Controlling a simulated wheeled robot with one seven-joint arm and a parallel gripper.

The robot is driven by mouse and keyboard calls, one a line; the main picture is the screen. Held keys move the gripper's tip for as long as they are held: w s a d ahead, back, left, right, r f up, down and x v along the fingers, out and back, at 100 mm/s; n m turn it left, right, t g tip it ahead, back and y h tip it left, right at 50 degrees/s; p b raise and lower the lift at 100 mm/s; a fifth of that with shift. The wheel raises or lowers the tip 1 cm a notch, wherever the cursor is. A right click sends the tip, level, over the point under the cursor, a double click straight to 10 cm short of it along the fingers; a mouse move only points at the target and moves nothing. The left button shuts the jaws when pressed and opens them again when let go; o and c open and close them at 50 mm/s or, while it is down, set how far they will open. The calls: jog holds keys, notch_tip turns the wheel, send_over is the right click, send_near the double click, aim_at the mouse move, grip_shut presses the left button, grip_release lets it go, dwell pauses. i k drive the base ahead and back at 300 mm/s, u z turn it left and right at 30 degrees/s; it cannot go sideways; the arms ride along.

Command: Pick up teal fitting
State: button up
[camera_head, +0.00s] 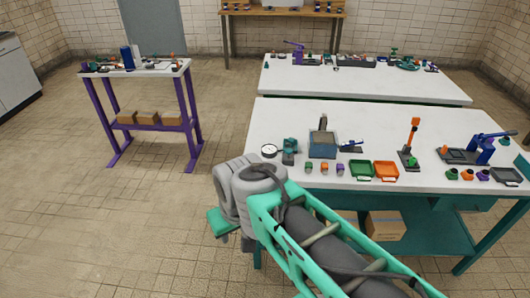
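A small green-teal fitting (309,167) stands near the front edge of the near white-topped table (275,120), at the left end of a short row. It is too small to make out its exact shape or shade. An orange-topped fitting (324,168) and a grey-purple fitting (340,169) stand to its right. A teal bench device (290,148) stands behind it to the left. My teal and grey arm crosses the lower middle, in front of the table and below the row. No gripper fingers can be made out.
A green tray (360,170), an orange tray (386,170) and a blue box (322,146) are close by. An orange-handled press (411,145) and a blue lever tool (484,150) stand right. A purple-legged table (168,70) is left; open floor lies between.

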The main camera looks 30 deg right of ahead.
aim_at(290, 141)
jog(key=u, duration=0.5)
jog(key=i, duration=2.55)
jog(key=z, duration=0.95)
jog(key=i, duration=0.65)
jog(key=z, duration=1.2)
jog(key=i, duration=0.45)
jog(key=z, duration=0.4)
